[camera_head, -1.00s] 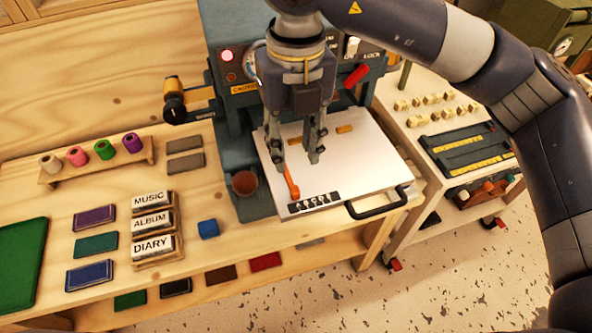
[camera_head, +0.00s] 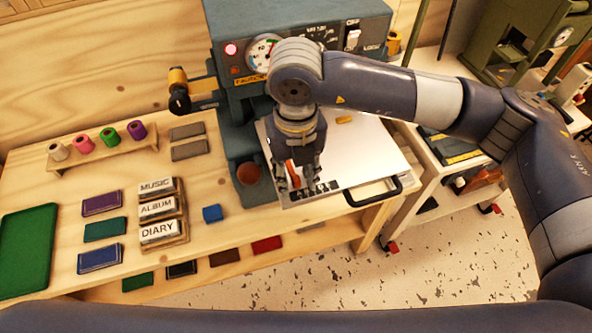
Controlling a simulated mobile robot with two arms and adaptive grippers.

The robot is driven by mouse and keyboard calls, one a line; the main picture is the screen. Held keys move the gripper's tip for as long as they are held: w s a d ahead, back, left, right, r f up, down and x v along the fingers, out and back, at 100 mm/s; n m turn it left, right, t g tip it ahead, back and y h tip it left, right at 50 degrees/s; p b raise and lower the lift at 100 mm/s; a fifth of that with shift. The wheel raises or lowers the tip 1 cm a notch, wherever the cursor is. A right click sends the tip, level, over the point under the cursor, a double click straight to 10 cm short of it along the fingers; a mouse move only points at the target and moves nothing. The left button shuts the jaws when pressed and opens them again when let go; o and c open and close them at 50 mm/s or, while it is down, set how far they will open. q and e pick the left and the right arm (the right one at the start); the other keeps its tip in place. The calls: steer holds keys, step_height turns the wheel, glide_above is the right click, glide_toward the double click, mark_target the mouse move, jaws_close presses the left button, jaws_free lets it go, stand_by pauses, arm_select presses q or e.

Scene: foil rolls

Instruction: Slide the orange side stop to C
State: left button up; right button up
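The orange side stop (camera_head: 292,173) lies on the white plate (camera_head: 366,151) of the grey-blue machine. Its near end is at the left end of the black letter strip (camera_head: 318,188), by the A side. The small letters are hard to read and partly hidden. My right gripper (camera_head: 295,182) points down over the stop, its fingers apart on either side of it. Contact between fingers and stop cannot be made out. My wrist hides the far part of the stop. My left gripper is out of view.
A black handle (camera_head: 376,196) sticks out at the plate's front right. A brown round cup (camera_head: 248,174) and a blue block (camera_head: 212,213) are to the left. Behind stands the machine's panel with a dial (camera_head: 263,54). A yellow piece (camera_head: 344,120) lies on the plate.

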jaws_close()
steer(key=shift+w+d+f+b, duration=0.1)
steer(key=shift+w+d+b, duration=0.15)
steer(key=shift+d+b, duration=0.35)
steer(key=shift+w+d+f+b, duration=0.1)
steer(key=shift+w+d+b, duration=0.1)
steer(key=shift+d+b, duration=0.35)
steer(key=shift+w+d+r, duration=0.1)
steer(key=shift+d, duration=0.1)
steer(key=shift+d+r, duration=0.15)
jaws_free()
steer(key=shift+r, duration=0.1)
step_height(320, 180, up, 12)
